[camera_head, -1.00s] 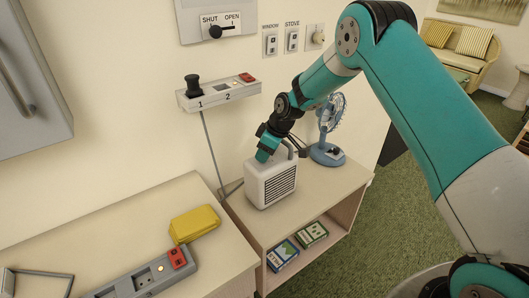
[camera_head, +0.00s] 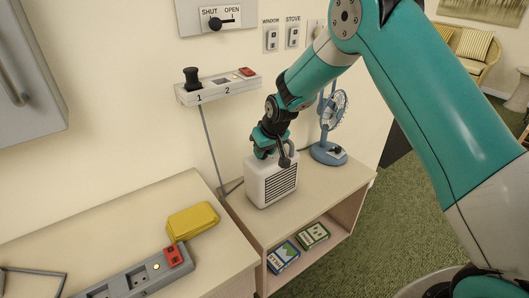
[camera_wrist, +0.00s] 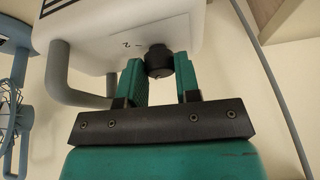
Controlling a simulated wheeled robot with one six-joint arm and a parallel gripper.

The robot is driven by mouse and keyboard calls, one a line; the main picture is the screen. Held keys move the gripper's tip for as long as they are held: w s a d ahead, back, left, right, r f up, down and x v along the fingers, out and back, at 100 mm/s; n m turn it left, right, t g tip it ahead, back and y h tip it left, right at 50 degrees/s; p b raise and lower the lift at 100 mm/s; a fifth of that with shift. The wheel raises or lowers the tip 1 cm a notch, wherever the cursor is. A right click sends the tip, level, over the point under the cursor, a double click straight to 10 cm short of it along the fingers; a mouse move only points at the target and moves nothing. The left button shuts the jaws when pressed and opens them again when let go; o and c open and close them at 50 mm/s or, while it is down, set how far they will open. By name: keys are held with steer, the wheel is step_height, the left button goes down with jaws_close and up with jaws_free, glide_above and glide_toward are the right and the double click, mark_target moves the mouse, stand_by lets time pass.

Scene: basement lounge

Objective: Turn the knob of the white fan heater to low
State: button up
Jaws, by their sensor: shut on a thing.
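The white fan heater (camera_head: 258,184) stands on the small wooden stand, its dark grille facing front right. My gripper (camera_head: 264,154) is on its top, with the arm reaching in from the right. In the wrist view, my gripper (camera_wrist: 161,72) has its two teal fingers on either side of the heater's dark round knob (camera_wrist: 158,60) and is shut on it. The heater's white body (camera_wrist: 100,35) shows a "2" and a small mark beside the knob. The rest of the dial and the knob's pointer are hidden. The knob is hidden in the head view.
A blue desk fan (camera_head: 329,152) stands close to the right of the heater. The heater's grey handle (camera_wrist: 58,75) rises beside my fingers. A wall switch box (camera_head: 217,92) is up left. A yellow case (camera_head: 193,220) and grey power strip (camera_head: 130,283) lie on the left counter.

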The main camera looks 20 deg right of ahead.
steer(key=shift+a+m+h+b, duration=0.15)
steer(key=shift+m+h+b, duration=0.45)
steer(key=shift+m, duration=1.4)
steer(key=o, duration=0.9)
steer(key=v, duration=0.5)
steer(key=b+v, duration=0.1)
steer(key=v, duration=1.1)
steer(key=shift+s+a+r+b, duration=0.1)
steer(key=shift+s+a+b, duration=0.2)
steer(key=shift+s+a, duration=0.05)
steer(key=s+a+n+g+y, duration=0.1)
steer(key=s+n, duration=0.1)
steer(key=s, duration=0.8)
steer(key=s+a+n+g+y, duration=0.1)
steer(key=s+a+n, duration=0.1)
steer(key=s, duration=0.9)
steer(key=s+a+r+n+g+y, duration=0.1)
steer(key=s+n, duration=0.3)
steer(key=s, duration=0.7)
steer(key=shift+s+a+r+g+y, duration=0.1)
steer(key=shift+s+a+g+y, duration=0.1)
steer(key=shift+a+g+y, duration=0.3)
